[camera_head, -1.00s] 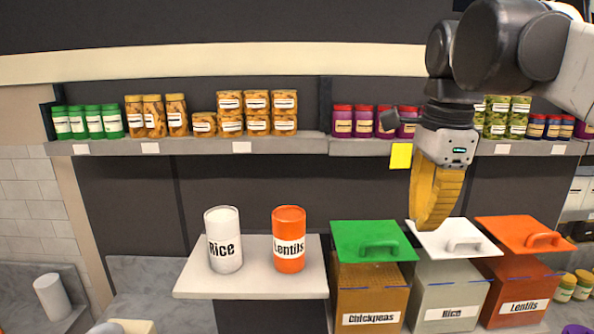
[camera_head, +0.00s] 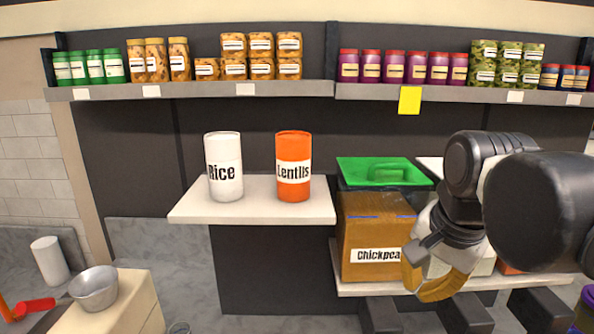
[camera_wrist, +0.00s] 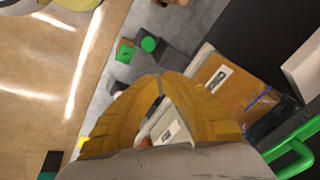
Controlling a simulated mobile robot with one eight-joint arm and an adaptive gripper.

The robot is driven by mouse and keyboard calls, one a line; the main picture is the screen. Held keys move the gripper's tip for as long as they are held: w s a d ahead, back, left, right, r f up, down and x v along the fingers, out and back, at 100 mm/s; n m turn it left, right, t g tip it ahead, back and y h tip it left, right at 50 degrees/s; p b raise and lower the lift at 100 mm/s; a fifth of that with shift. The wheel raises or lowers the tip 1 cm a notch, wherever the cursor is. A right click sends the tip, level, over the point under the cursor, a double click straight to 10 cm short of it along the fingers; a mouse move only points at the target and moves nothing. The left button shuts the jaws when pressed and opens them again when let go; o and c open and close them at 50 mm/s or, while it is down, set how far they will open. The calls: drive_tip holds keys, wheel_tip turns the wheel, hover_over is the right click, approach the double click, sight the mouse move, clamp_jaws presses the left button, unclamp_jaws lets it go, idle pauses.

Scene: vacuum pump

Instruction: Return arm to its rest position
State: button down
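My gripper (camera_head: 428,288) has yellow fingers and hangs low at the right of the head view, in front of the bins. In the wrist view its fingertips (camera_wrist: 161,78) meet, with nothing held between them. My arm hides most of the white rice bin and the orange lentils bin behind it. The chickpeas bin (camera_head: 368,233), brown with a green lid (camera_head: 372,170), stands just left of my gripper; I cannot tell whether they touch.
A white rice canister (camera_head: 224,168) and an orange lentils canister (camera_head: 293,168) stand on a white ledge (camera_head: 250,207). A shelf (camera_head: 290,90) of jars runs along the back. A metal bowl (camera_head: 94,288) sits at lower left. Floor (camera_head: 170,250) left of the ledge's base looks clear.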

drive_tip(key=s+f+n+t+b, duration=0.1)
drive_tip(key=f+b, duration=0.4)
drive_tip(key=f, duration=0.6)
drive_tip(key=s+f+n+t+b, duration=0.1)
drive_tip(key=s+f+n+b, duration=0.2)
drive_tip(key=f, duration=0.8)
drive_tip(key=s+f+n+t+b, duration=0.1)
drive_tip(key=s+f+n+b, duration=0.1)
drive_tip(key=f+n+b, duration=0.3)
wheel_tip(320, 180, down, 6)
drive_tip(key=a+b, duration=0.1)
drive_tip(key=b, duration=0.3)
drive_tip(key=shift+n, duration=0.3)
